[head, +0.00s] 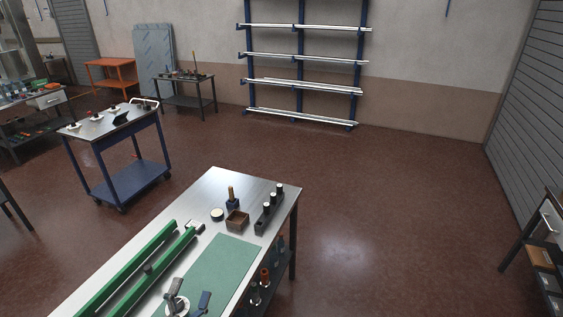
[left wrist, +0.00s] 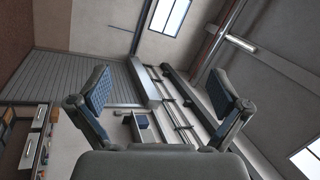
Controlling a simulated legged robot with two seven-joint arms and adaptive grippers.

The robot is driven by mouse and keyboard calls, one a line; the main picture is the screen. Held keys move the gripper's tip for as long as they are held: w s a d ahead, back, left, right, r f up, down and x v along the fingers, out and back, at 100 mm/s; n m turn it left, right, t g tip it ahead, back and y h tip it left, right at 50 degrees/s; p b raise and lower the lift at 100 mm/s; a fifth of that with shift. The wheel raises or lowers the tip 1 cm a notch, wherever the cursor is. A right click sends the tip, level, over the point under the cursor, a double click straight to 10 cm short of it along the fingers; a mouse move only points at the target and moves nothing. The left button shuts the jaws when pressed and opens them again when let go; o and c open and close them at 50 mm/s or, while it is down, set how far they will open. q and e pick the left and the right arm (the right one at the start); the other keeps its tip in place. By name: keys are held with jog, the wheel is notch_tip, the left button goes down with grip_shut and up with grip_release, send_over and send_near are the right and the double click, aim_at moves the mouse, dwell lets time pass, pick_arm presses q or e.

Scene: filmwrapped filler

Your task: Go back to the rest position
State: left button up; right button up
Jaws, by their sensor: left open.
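My left gripper (head: 190,293) shows at the bottom edge of the head view, in front of the steel-topped table with the green mat (head: 222,263). It is open. In the left wrist view the two padded fingers of my left gripper (left wrist: 163,92) stand wide apart with nothing between them. That camera looks up at the wall and ceiling. My right gripper is in neither view.
The steel table (head: 215,183) bears green rails (head: 135,262), a wooden box (head: 237,221) and a black holder (head: 268,212). A blue cart (head: 132,183) stands at left. A wall rack (head: 300,55) stands at the back. Floor right of the table is clear.

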pick_arm(q)
jog(key=s+a+f+n+g+y, duration=0.35)
jog(key=f+n, duration=0.25)
jog(key=f, duration=0.4)
jog(key=s+a+f+n+g+y, duration=0.25)
jog(key=f+n+g+y, duration=0.2)
jog(key=f, duration=0.55)
jog(key=s+d+f+n+g+h, duration=0.25)
jog(key=s+f+g, duration=0.25)
jog(key=s, duration=0.3)
jog(key=s+d+f+n+g+h, duration=0.1)
jog(key=s+d+f+g, duration=0.3)
jog(key=s+f, duration=0.3)
jog(key=s+f+g+b, duration=0.25)
jog(key=f+b, duration=0.25)
jog(key=f, duration=2.5)
jog(key=s+a+f+b, duration=0.1)
jog(key=s+f+b, duration=0.1)
jog(key=s+f, duration=0.7)
jog(key=s+a+f+b, duration=0.2)
jog(key=s+f+b, duration=0.1)
jog(key=s+f, duration=0.6)
notch_tip(320, 180, down, 4)
jog(key=shift+s+a+r+g, duration=0.2)
jog(key=shift+s+a+g, duration=0.05)
jog(key=shift+s+g, duration=0.15)
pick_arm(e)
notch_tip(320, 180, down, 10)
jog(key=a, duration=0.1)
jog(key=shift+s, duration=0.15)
